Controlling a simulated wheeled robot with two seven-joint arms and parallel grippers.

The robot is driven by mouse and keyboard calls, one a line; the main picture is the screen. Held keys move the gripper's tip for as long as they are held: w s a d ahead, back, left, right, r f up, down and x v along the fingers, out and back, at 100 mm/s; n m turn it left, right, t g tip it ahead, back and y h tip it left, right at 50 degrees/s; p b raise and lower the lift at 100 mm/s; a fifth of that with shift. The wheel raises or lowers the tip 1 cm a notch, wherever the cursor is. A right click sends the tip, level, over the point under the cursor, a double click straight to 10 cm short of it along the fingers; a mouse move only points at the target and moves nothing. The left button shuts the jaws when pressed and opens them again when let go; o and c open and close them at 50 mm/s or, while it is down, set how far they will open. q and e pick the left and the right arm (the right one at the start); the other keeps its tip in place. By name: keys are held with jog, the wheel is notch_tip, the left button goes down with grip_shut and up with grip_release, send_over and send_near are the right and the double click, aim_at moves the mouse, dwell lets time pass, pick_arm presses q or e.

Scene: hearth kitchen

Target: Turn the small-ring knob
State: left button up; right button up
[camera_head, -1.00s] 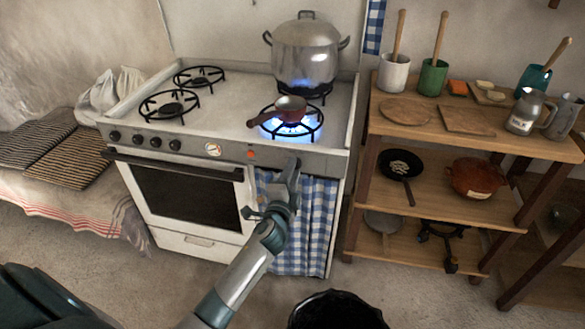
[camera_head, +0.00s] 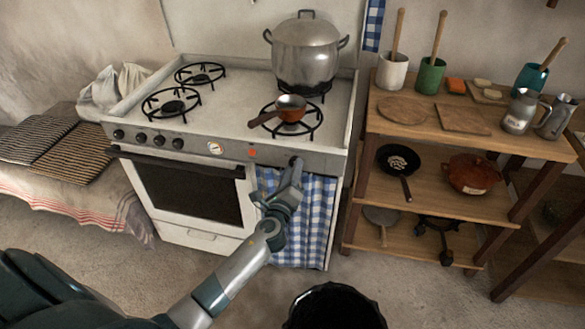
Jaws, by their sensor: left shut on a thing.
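The stove's front panel (camera_head: 235,152) has a row of dark knobs at its left and a dark knob (camera_head: 297,161) near its right end. I cannot read any ring markings. My left gripper (camera_head: 295,166) reaches up to the right-end knob and is shut on it, hiding much of it. A small brown pan (camera_head: 290,107) sits on the front right burner (camera_head: 311,125), with no flame showing. A large steel pot (camera_head: 305,52) stands on the back right burner, also with no flame showing. My right gripper is out of view.
The oven door handle (camera_head: 180,163) runs below the panel, left of my arm. A blue checked curtain (camera_head: 316,215) hangs behind my gripper. A wooden shelf (camera_head: 405,128) with pots and utensils stands to the right. A black bin (camera_head: 335,306) is on the floor.

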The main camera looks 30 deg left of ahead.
pick_arm(q)
jog(key=shift+m, duration=0.6)
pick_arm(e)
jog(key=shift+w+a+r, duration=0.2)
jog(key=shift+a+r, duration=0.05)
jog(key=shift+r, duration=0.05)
pick_arm(q)
jog(key=shift+f, duration=0.1)
jog(key=o, duration=1.1)
jog(key=shift+c, duration=0.2)
jog(key=b+v, duration=0.1)
jog(key=v, duration=1.6)
jog(key=shift+s+b, duration=0.25)
jog(key=shift+b, duration=0.1)
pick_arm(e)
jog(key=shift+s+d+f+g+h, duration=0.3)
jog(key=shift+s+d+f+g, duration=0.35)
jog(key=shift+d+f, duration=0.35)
